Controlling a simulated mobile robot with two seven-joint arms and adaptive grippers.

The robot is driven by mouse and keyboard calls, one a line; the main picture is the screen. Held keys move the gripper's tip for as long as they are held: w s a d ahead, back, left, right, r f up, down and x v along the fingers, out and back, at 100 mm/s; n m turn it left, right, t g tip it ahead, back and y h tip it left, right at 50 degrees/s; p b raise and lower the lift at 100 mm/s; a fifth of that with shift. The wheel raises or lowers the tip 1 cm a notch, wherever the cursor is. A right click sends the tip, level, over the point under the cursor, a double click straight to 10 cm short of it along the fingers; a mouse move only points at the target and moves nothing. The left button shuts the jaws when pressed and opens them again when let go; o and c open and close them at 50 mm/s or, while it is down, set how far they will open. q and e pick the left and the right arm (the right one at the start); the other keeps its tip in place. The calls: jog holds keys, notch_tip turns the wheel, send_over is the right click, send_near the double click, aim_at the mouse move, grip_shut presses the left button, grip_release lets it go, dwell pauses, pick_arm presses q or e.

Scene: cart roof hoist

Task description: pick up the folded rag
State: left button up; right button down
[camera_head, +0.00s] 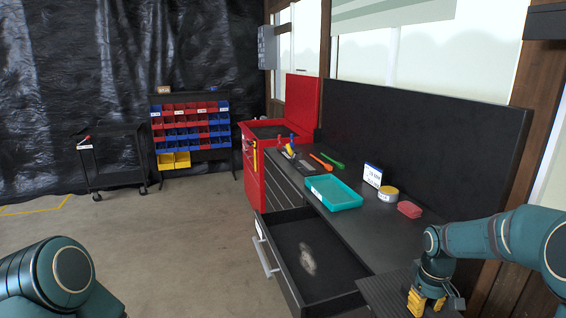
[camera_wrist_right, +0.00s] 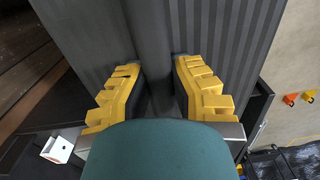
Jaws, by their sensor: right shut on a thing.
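A small red folded pad (camera_head: 409,209), which looks like the folded rag, lies on the dark workbench beside a yellow-and-grey roll. My right gripper (camera_head: 427,304) is low at the bottom right, nearer to me than the pad and well apart from it. In the right wrist view its yellow fingers (camera_wrist_right: 158,88) stand on either side of a dark grey bar (camera_wrist_right: 150,40) on a ribbed dark surface, and they are shut on this bar. My left arm shows at the lower left; its gripper is out of view.
A drawer (camera_head: 318,283) stands open below the bench, with a pale grey patch inside. A teal tray (camera_head: 333,192), a roll (camera_head: 388,194) and a small sign (camera_head: 372,175) stand on the bench (camera_head: 377,236). A black cart (camera_head: 112,160) is at the far left.

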jog(key=s+a+f+m+b, duration=0.1)
jog(key=s+a+f+b, duration=0.15)
jog(key=a, duration=0.65)
jog(key=s+a+f+m+b, duration=0.15)
jog(key=a+f, duration=0.25)
jog(key=a, duration=0.5)
jog(key=s+f, duration=0.5)
jog(key=f, duration=0.1)
jog(key=shift+s+a, duration=0.15)
jog(key=shift+a, duration=0.25)
